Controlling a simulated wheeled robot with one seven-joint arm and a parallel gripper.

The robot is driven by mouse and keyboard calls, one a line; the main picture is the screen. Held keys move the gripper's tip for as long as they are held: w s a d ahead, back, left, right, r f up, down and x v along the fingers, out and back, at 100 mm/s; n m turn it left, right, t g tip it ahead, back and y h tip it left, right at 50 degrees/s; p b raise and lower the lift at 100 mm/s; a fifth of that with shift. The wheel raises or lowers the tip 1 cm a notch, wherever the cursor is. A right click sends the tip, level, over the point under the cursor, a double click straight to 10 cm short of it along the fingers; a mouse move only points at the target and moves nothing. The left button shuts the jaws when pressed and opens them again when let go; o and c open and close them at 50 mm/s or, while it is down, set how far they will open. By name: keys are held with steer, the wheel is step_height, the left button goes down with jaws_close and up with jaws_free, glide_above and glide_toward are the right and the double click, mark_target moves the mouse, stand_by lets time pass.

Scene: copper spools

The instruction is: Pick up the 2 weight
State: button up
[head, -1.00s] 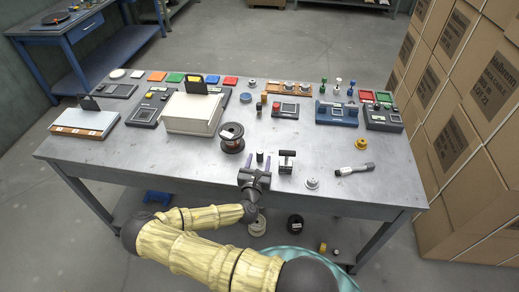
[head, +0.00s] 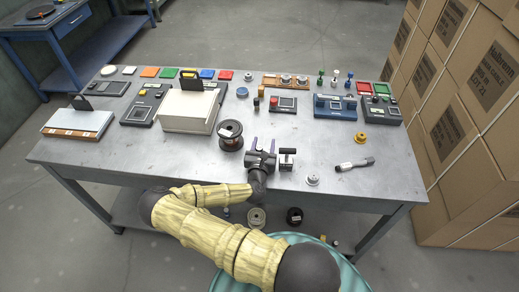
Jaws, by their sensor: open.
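My gripper (head: 263,144) is open above the front middle of the grey workbench (head: 200,172), fingers pointing away from me. A small dark cylinder that stood between the fingers earlier is now hidden by the gripper. A silver knobbed weight (head: 313,180) stands to the right, near the front edge, apart from the gripper. A yellow weight (head: 360,138) stands farther right and back. No number is readable on any weight, so I cannot tell which is the 2 weight.
A copper spool (head: 230,134) stands just left of my gripper. A black-handled block (head: 287,158) is close on its right. A silver-and-black tool (head: 354,164) lies at the right. Boxed devices line the back. The bench's front left is clear.

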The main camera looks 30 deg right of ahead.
steer(key=shift+w+a, duration=0.3)
steer(key=shift+a, duration=0.25)
steer(key=shift+s+a, duration=0.25)
steer(key=shift+a, duration=0.15)
steer(key=c, duration=0.6)
jaws_close()
steer(key=shift+d+r, duration=0.25)
steer(key=shift+r, duration=0.2)
step_height(320, 180, up, 9)
steer(key=b, duration=0.1)
steer(key=shift+r, duration=0.1)
